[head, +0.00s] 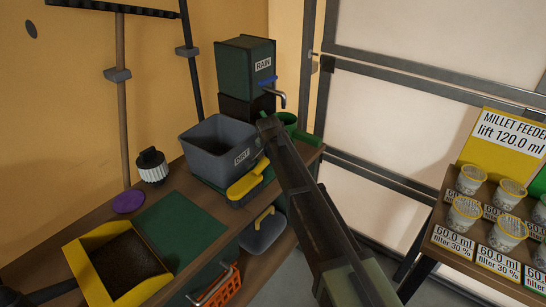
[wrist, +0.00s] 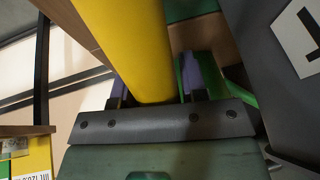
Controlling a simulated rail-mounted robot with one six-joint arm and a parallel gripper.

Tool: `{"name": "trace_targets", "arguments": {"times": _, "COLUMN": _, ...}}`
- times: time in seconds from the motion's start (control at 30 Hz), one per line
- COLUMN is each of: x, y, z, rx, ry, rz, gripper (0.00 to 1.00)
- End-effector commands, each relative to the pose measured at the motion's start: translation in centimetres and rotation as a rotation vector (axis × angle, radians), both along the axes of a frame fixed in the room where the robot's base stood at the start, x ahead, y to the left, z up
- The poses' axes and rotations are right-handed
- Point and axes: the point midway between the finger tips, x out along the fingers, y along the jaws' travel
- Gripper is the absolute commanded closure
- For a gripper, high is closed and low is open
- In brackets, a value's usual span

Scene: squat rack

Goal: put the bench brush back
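The bench brush (head: 246,182) has a yellow handle and sits beside the dark grey bin at the bench's right end. Its lower part is dark, and I cannot tell whether it touches the bench. In the wrist view, the yellow handle (wrist: 148,45) fills the upper middle and runs down between my fingers. My gripper (wrist: 155,88) has one purple-padded finger on each side of the handle, with narrow gaps visible. Whether the pads touch it deeper down is hidden. In the head view, my dark arm reaches in from the lower right and hides the fingers.
The grey DIRT bin (head: 220,143) stands close to the brush. A RAIN tank (head: 245,65) with a tap is behind it. A green mat (head: 180,228), a yellow tray of soil (head: 95,262) and a dark knob-topped pot (head: 151,166) lie left. Feeder cups (head: 508,228) stand right.

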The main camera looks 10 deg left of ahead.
Motion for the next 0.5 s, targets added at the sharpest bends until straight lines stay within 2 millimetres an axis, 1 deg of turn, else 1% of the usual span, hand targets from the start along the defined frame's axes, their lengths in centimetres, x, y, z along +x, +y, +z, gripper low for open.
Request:
{"name": "trace_targets", "arguments": {"times": 0.03, "x": 0.0, "y": 0.0, "z": 0.0, "rx": 0.000, "ry": 0.000, "rz": 0.000, "gripper": 0.52}}
{"name": "trace_targets", "arguments": {"times": 0.1, "x": 0.0, "y": 0.0, "z": 0.0, "rx": 0.000, "ry": 0.000, "rz": 0.000, "gripper": 0.44}}
{"name": "trace_targets", "arguments": {"times": 0.37, "x": 0.0, "y": 0.0, "z": 0.2, "rx": 0.000, "ry": 0.000, "rz": 0.000, "gripper": 0.44}}
{"name": "trace_targets", "arguments": {"times": 0.47, "x": -0.1, "y": 0.0, "z": 1.0, "rx": 0.000, "ry": 0.000, "rz": 0.000, "gripper": 0.44}}
{"name": "trace_targets", "arguments": {"times": 0.5, "x": -0.4, "y": 0.0, "z": 1.6, "rx": 0.000, "ry": 0.000, "rz": 0.000, "gripper": 0.44}}
